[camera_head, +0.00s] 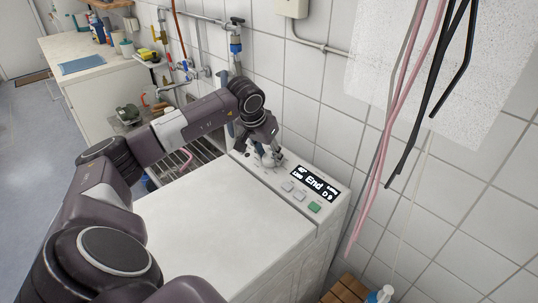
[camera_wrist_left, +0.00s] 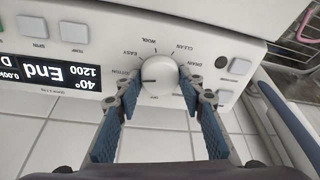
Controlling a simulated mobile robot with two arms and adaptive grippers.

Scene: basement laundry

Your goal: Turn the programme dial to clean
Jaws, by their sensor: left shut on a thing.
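The white programme dial (camera_wrist_left: 160,72) is on the washing machine's control panel (camera_wrist_left: 105,72). Labels around it read cotton, easy, wool, clean and drain. Its dark mark points left in the left wrist view, towards the cotton label. My left gripper (camera_wrist_left: 158,88) is shut on the dial, one fingertip on each side. In the head view my left gripper (camera_head: 268,156) reaches down to the far left part of the panel and mostly hides the dial. The display (camera_head: 314,184) reads "End". My right gripper is not in view.
The white washer top (camera_head: 205,215) lies below my left arm. Tiled wall (camera_head: 300,75) rises close behind the panel. Hanging cables (camera_head: 405,110) are at the right. A wire rack (camera_head: 180,165) and a white counter (camera_head: 90,60) with bottles stand to the left.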

